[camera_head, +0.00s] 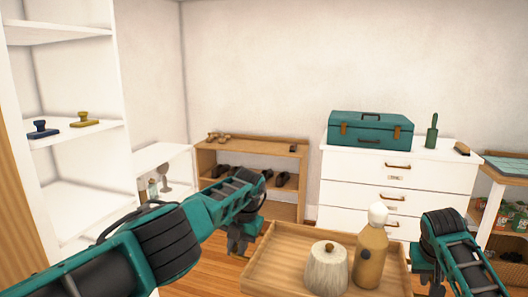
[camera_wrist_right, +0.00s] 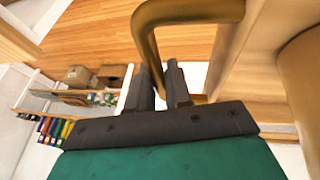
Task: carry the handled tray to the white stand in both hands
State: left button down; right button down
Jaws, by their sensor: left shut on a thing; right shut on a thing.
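The wooden handled tray (camera_head: 288,240) is in front of me at the bottom of the head view. A cream ribbed pot with a brown knob (camera_head: 326,272) and a tan bottle with a white top (camera_head: 371,255) stand upright in it. My left gripper (camera_head: 242,240) is at the tray's left side, shut on it; its grip point is mostly hidden. My right gripper (camera_head: 428,278) is at the right side. In the right wrist view its fingers (camera_wrist_right: 165,88) are shut on the brass-coloured tray handle (camera_wrist_right: 188,14). A low white stand (camera_head: 160,155) is at the left.
A white drawer chest (camera_head: 395,183) bearing a teal toolbox (camera_head: 370,130) stands behind the tray. A wooden shoe rack (camera_head: 252,150) is by the back wall. Tall white shelves (camera_head: 75,130) are at left. A wooden table (camera_head: 508,170) stands at right.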

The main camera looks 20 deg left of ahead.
aim_at(143, 157)
jog(key=u, duration=0.75)
jog(key=i+l+u, duration=0.2)
jog(key=i, duration=0.15)
jog(key=i+l, duration=0.3)
jog(key=i, duration=0.2)
jog(key=i+l, duration=0.45)
jog(key=i, duration=2.65)
